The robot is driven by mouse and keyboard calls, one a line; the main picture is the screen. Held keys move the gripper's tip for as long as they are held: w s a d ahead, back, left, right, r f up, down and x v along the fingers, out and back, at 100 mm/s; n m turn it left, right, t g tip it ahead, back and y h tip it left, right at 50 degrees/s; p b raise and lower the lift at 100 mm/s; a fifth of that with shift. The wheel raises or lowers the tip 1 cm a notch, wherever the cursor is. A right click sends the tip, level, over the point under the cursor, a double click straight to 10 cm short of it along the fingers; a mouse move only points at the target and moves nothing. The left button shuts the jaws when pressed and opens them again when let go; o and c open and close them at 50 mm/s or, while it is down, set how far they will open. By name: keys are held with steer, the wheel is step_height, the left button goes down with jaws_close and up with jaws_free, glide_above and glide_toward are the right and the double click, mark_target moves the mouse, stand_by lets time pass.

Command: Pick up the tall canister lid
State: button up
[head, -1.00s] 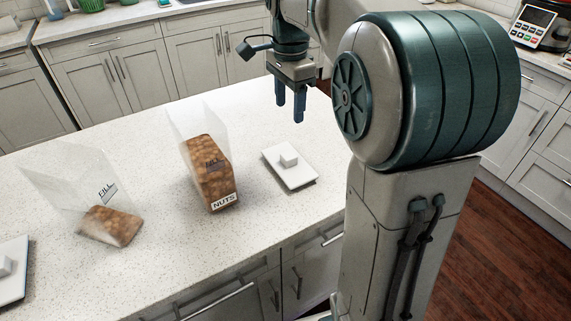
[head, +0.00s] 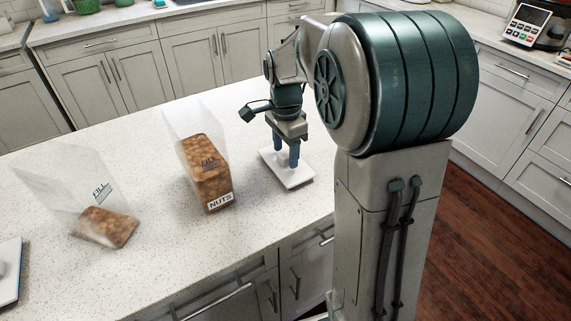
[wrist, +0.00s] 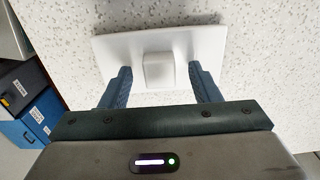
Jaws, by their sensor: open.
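A white square lid with a small block knob (wrist: 158,70) lies flat on the counter, right of the nuts canister. The lid (head: 294,182) shows partly behind my fingers in the head view. My gripper (head: 287,160) is open above it, pointing down. In the wrist view my gripper (wrist: 160,75) has one finger on each side of the knob, with gaps visible. Whether the fingertips touch the plate I cannot tell. The clear canister labelled NUTS (head: 209,172) stands uncovered, holding brown nuts.
A second clear container (head: 105,215) with fewer nuts and a FILL mark stands further left. Another white lid (head: 8,285) is cut off at the left edge. The speckled counter (head: 150,275) is clear between them. Cabinets line the back.

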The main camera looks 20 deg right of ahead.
steer(key=shift+f, duration=0.25)
steer(key=c, duration=1.1)
steer(key=shift+r, duration=0.1)
